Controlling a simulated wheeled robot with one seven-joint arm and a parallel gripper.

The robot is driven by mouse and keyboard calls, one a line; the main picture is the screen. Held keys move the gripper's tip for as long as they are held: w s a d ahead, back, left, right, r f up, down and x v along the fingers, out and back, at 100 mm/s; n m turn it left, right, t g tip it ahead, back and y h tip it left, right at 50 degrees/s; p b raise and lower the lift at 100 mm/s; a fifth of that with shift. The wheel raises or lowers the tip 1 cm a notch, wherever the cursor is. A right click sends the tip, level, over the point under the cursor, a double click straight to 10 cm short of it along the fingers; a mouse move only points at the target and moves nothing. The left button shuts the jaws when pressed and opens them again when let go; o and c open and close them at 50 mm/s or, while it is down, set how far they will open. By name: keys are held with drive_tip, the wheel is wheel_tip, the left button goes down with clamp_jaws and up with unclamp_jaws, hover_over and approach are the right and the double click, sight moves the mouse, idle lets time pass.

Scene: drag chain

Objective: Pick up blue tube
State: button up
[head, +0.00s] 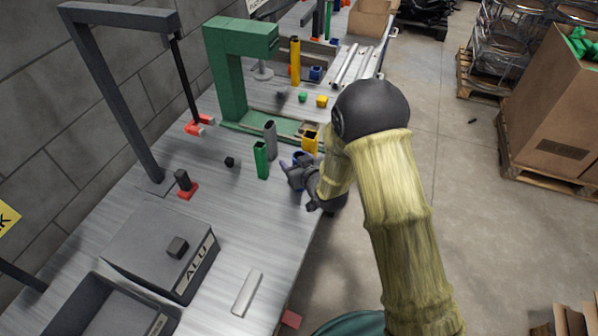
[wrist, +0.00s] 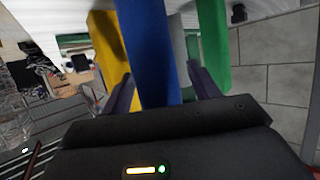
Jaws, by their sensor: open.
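The blue tube (wrist: 150,52) stands large in the middle of the wrist view, between the two fingers of my gripper (wrist: 163,82). The fingers are apart, and I see no clear contact with the tube. In the head view my gripper (head: 290,172) is low over the near edge of the bench and hides most of the blue tube (head: 300,156). A yellow tube (wrist: 108,48) is left of it in the wrist view, a green tube (wrist: 213,45) right of it, and a grey tube (wrist: 179,50) behind.
In the head view the green tube (head: 261,160), grey tube (head: 270,140) and yellow tube (head: 310,140) stand close around my gripper. A green C-shaped frame (head: 228,80) rises behind them. A grey ALU box (head: 160,250) sits at the front left.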

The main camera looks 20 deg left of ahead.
drive_tip(key=shift+c, duration=0.2)
drive_tip(key=c, duration=1.1)
wheel_tip(320, 180, up, 10)
drive_tip(key=shift+b, duration=0.35)
